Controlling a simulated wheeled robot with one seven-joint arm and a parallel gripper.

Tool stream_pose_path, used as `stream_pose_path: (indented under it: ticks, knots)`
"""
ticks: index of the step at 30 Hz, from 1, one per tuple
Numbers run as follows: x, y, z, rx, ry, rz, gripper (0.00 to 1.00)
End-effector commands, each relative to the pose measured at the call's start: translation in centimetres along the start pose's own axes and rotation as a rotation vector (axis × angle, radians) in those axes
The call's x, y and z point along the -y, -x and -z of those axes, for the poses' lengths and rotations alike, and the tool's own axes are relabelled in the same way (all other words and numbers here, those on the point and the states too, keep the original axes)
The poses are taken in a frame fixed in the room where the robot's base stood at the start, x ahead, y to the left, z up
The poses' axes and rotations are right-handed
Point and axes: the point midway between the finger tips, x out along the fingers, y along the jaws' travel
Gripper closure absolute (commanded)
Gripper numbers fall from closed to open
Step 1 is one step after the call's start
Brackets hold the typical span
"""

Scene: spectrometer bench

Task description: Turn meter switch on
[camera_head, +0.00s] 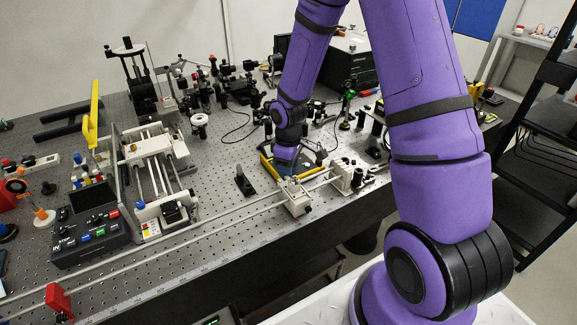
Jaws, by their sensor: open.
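A black box (90,229) with a dark screen and red, green and blue buttons sits on the left of the bench. It looks like a meter, but I cannot read its labels or make out which control is its switch. My arm reaches over the bench, and its purple wrist end (285,152) is above a flat yellow-edged object (268,168) near the middle. I cannot tell what that object is, and my wrist covers part of it. My fingers do not show. My wrist is well to the right of the black box.
The perforated bench (225,185) carries many optical mounts at the back. A white railed stage (160,180) stands between the black box and my wrist. A long rail with a white carriage (295,197) runs along the front. A black rack (545,130) stands at right.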

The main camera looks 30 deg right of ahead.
Motion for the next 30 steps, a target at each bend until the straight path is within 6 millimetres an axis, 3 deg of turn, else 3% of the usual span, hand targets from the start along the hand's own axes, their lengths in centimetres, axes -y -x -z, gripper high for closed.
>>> stream_pose_path:
  ticks: [5,12,23,30]
  knots:
    - [0.00,0.00,0.00,0.000,0.000,0.000,0.55]
    - [0.00,0.02,0.00,0.000,0.000,0.000,1.00]
    - [0.01,0.03,0.02,0.000,-0.046,0.000,1.00]
    - [0.05,0.03,0.04,0.000,-0.192,0.000,1.00]
